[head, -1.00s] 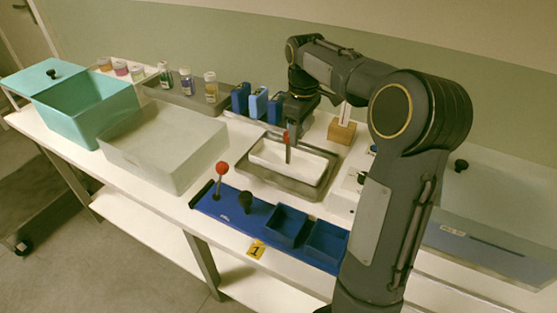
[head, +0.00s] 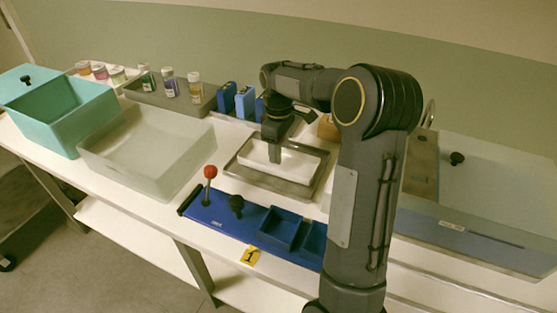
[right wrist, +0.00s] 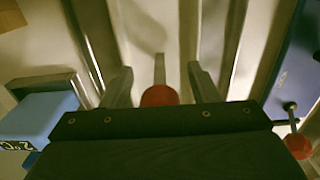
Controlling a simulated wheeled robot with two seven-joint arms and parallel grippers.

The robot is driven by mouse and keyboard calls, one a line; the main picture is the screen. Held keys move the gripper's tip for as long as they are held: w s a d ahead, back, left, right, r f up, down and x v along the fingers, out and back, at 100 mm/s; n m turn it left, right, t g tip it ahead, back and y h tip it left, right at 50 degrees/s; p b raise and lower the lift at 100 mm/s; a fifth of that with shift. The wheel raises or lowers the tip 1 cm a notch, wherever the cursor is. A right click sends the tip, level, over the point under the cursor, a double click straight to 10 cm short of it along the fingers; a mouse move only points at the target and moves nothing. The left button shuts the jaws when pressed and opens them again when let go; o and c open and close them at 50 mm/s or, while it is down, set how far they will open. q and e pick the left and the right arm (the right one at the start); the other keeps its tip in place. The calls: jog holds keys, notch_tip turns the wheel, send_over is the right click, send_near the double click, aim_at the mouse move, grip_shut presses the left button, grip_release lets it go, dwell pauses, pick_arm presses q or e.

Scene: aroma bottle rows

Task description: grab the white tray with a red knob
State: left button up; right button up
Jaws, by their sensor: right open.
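The white tray (head: 301,166) sits inside a shallow grey metal tray (head: 252,177) in the middle of the table, in the head view. My right gripper (head: 275,157) is over the white tray, pointing down, and hides its red knob in that view. In the right wrist view the red knob (right wrist: 160,96) shows between the two open fingers of my right gripper (right wrist: 160,86). I cannot tell whether either finger touches it. My left gripper is not in view.
In front is a blue panel (head: 226,215) with a red-knobbed lever (head: 210,172). A clear bin (head: 150,160) and a teal box (head: 62,120) stand to the left. A large translucent box (head: 490,200) is on the right.

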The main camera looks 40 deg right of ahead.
grip_shut()
jog(key=shift+r, duration=0.1)
dwell(0.3)
